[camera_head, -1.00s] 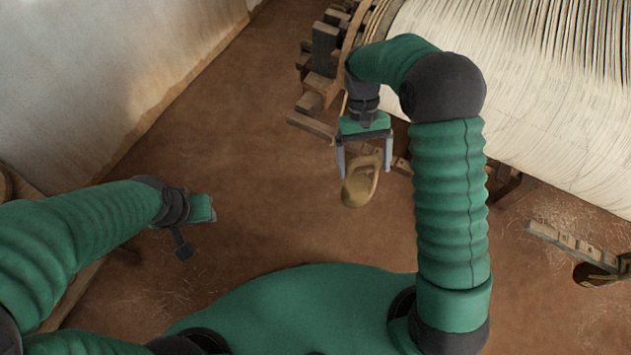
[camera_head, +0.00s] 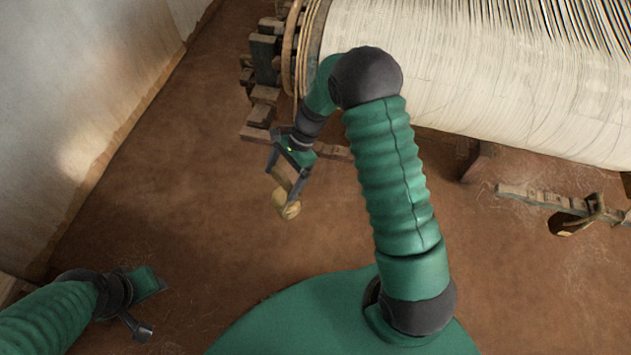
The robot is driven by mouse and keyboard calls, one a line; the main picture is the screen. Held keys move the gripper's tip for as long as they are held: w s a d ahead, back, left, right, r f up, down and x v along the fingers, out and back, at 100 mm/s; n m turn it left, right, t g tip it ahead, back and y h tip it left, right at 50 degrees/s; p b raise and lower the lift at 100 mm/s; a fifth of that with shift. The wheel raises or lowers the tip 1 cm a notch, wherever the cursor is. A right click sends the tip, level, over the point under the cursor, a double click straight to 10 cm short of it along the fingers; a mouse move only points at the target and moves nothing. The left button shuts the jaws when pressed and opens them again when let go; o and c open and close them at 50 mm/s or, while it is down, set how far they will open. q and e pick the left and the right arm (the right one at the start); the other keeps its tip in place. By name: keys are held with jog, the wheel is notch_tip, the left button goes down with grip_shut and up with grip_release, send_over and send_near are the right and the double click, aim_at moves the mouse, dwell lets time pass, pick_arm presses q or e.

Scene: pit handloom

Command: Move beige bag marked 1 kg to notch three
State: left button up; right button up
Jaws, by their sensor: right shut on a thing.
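A small beige-tan bag (camera_head: 287,207) hangs from my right gripper (camera_head: 284,184), which is shut on its upper loop. The bag is above the earth floor, left of the loom, and no marking on it can be read. A notched wooden bar (camera_head: 535,195) extends in from the right edge, far to the right of the bag. A darker brown bag (camera_head: 566,226) is at this bar, partly under it. I cannot tell which notch it is at. My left gripper (camera_head: 145,312) is low at the left, empty-looking and away from everything; its jaw opening is unclear.
The loom's large roller (camera_head: 450,75), wound with pale warp threads, fills the upper right. A toothed wooden wheel (camera_head: 265,75) is at its left end, close beyond my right gripper. A pale wall (camera_head: 75,110) stands at the left. The brown floor (camera_head: 190,190) between is clear.

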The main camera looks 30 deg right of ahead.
jog(key=s+d+f+m+t+h+b, duration=0.2)
jog(key=d+f+m+t, duration=0.3)
jog(key=d+m, duration=0.4)
jog(key=shift+d+f+m, duration=0.25)
jog(key=shift+f+m, duration=0.55)
jog(key=shift+f, duration=0.05)
